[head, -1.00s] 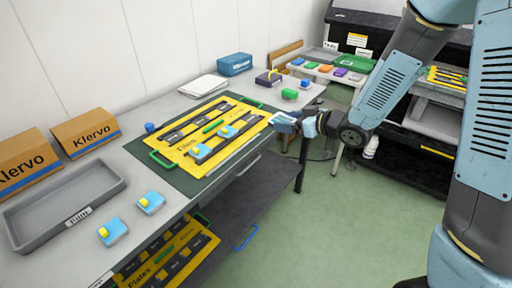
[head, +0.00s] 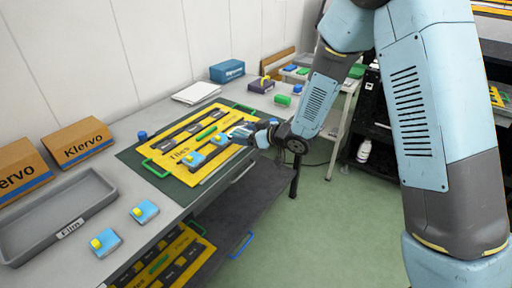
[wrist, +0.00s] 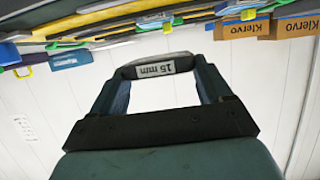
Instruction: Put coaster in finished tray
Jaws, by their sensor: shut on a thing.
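My gripper (head: 257,134) is shut on a pale piece (head: 240,131) over the right edge of the yellow Tiles board (head: 160,165). In the wrist view, this held piece (wrist: 155,69) carries a "15 mm" label and spans between my two dark fingers. I cannot tell from its shape whether it is the coaster. A grey tray (head: 105,190) with a label that seems to read "Film" lies empty at the left of the bench. I see no label reading "finished".
Two blue blocks with yellow knobs (head: 105,242) (head: 145,211) lie right of the tray. Similar blue blocks (head: 195,160) sit on the Tiles board. Klervo boxes (head: 75,143) stand behind the tray. A blue box (head: 227,71) and a green block (head: 282,100) stand farther back.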

